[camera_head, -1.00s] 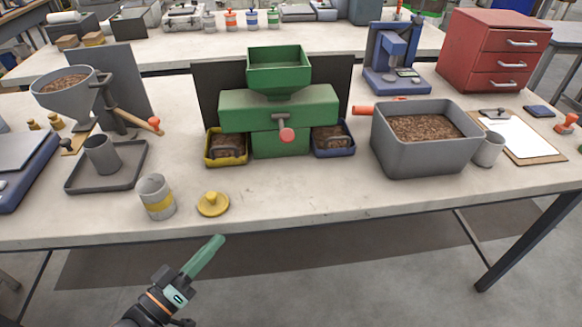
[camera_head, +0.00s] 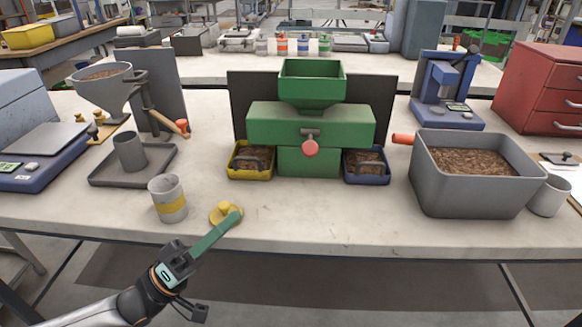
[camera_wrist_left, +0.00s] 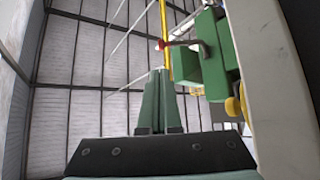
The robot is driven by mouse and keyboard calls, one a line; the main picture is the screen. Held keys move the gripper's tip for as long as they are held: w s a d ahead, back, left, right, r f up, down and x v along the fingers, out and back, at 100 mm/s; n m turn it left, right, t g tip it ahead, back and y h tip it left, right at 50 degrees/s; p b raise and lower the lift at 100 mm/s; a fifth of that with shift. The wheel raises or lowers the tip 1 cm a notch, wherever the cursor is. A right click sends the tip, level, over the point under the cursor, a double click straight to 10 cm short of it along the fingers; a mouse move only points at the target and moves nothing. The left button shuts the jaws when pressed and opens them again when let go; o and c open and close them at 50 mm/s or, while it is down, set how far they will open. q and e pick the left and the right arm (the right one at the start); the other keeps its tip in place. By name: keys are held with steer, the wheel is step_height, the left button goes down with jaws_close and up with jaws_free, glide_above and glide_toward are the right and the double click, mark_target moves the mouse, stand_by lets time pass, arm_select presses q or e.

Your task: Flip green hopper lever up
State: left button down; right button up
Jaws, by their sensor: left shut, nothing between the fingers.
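The green hopper (camera_head: 275,122) stands upright at the middle of the table. Its lever (camera_head: 310,148) is on the front face and hangs down, with a red knob at its lower end. In the left wrist view the green hopper (camera_wrist_left: 217,62) is at the upper right, with the lever's red knob (camera_wrist_left: 161,45) beyond my fingertips. My left gripper (camera_head: 237,212) is shut and empty, with its green fingers pointing up and right, apart from the lever. It also shows in the left wrist view (camera_wrist_left: 158,75). My right gripper is out of view.
A yellow tray (camera_head: 238,176) and a blue tray (camera_head: 367,178) of pellets flank the hopper base. A yellow lid (camera_head: 221,212) appears behind my left fingers; a yellow-banded cup (camera_head: 168,205) is left of it. A grey bin (camera_head: 470,195) stands right.

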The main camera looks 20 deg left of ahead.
arm_select(q)
steer(key=x, duration=1.4)
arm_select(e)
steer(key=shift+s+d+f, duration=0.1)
arm_select(q)
step_height(320, 180, up, 9)
steer(key=n+y+p, duration=0.4)
steer(key=n+p, duration=0.2)
steer(key=p, duration=1.1)
glide_above(304, 154)
steer(key=w+a, duration=0.3)
steer(key=shift+s, duration=0.2)
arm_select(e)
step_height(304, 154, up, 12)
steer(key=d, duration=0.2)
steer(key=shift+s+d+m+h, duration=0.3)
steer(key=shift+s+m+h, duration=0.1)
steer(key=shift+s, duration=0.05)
arm_select(q)
steer(key=shift+s+f, duration=0.1)
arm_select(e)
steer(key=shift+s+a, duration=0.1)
